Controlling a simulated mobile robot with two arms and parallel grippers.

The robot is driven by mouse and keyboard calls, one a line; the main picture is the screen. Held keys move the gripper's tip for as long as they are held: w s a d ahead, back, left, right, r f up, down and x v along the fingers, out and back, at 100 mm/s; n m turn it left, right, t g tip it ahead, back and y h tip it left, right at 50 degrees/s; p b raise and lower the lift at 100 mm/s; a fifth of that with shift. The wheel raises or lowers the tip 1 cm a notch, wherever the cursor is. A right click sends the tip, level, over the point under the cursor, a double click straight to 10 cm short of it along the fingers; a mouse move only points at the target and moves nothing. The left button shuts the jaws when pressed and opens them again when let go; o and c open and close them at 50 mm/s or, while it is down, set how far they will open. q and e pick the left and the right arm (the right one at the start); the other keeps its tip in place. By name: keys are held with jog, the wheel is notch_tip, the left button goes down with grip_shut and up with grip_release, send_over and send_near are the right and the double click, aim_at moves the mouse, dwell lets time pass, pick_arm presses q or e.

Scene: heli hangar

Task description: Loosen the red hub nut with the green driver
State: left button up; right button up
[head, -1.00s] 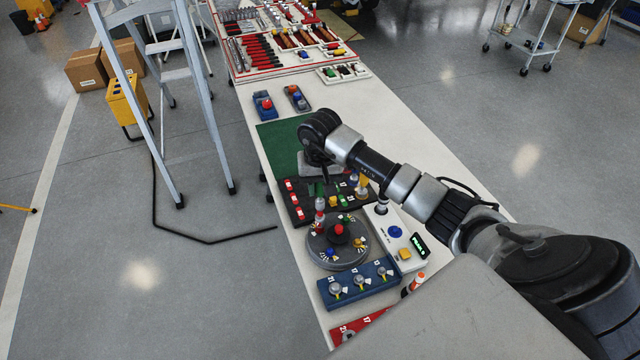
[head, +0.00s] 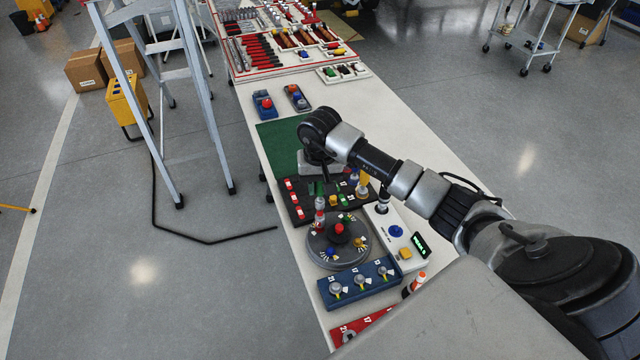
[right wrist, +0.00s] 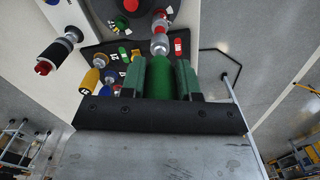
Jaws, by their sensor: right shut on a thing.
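The red hub nut (head: 339,229) sits at the middle of the round grey hub plate (head: 322,254). It also shows at the top edge of the right wrist view (right wrist: 131,5). My right gripper (right wrist: 160,80) is shut on the green driver (right wrist: 159,85), around its green handle. In the head view my right gripper (head: 321,183) is over the dark tool holder. A silver shaft piece with a red part extends from the driver toward the hub plate's far-left rim, apart from the red nut. Whether its tip touches anything I cannot tell. My left gripper is not in view.
A blue block with several sockets (head: 358,284) lies before the hub. A white box with a blue button and green display (head: 396,236) stands at its right. The dark holder (head: 297,205) carries red, yellow and green pieces. A green mat (head: 277,145) lies beyond.

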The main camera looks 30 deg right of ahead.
jog(key=shift+f+b, duration=0.9)
jog(key=shift+f, duration=0.05)
dwell(0.5)
jog(key=o, duration=0.4)
jog(key=c, duration=0.4)
jog(key=n+b, duration=0.8)
jog(key=shift+d+f+n+b, duration=0.1)
jog(key=shift+f+n+b, duration=0.1)
jog(key=shift+n+b, duration=0.7)
jog(key=shift+n, duration=0.2)
jog(key=shift+r, duration=0.2)
